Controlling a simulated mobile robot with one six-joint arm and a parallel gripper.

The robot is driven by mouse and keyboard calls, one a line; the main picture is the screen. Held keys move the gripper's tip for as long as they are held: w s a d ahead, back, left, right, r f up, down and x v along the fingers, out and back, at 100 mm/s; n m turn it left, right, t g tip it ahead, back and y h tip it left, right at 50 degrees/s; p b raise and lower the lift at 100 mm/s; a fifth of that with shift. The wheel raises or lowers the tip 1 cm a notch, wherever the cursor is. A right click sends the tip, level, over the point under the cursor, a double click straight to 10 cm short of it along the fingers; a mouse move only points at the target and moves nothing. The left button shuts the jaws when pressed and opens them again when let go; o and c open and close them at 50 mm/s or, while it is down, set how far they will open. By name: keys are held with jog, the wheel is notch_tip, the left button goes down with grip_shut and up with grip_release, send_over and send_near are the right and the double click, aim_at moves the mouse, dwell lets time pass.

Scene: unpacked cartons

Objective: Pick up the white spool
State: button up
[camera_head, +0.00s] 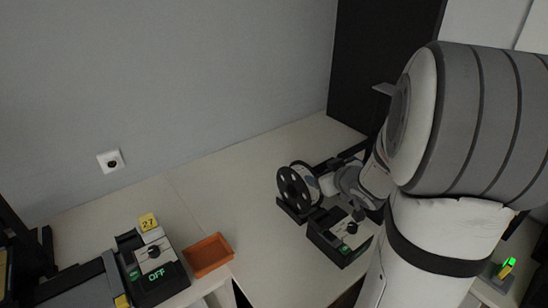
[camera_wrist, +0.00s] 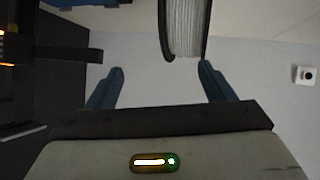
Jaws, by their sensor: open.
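The white spool (camera_head: 312,182), with a black side disc facing the camera, sits upright on a dark holder on the table, in the middle of the head view. In the wrist view, the spool's white winding (camera_wrist: 186,25) and dark rims show at the top, right of centre and nearer the right finger. My gripper (camera_wrist: 162,78) is open and empty, its two blue fingers spread apart. The spool lies ahead of the fingertips, and no grip on it shows. In the head view my wrist is just right of the spool; the fingers are hard to make out there.
A black device with a grey top (camera_head: 340,235) stands close in front of the spool. An orange tray (camera_head: 208,255) and another device reading OFF (camera_head: 152,270) are at the left. A dark panel (camera_head: 385,65) rises behind. The table left of the spool is clear.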

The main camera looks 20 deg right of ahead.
aim_at(304, 174)
jog(key=w+a+f+y, duration=0.1)
jog(key=w, duration=0.1)
jog(key=w+a+f+n+y, duration=0.1)
jog(key=w+f+y, duration=0.1)
jog(key=w+a+f+y+p, duration=0.1)
jog(key=w+f, duration=0.1)
jog(key=shift+a+f+y, duration=0.2)
jog(key=shift+a+y, duration=0.1)
jog(key=shift+a, duration=0.05)
jog(key=shift+t, duration=0.3)
jog(key=shift+c, duration=0.4)
grip_shut()
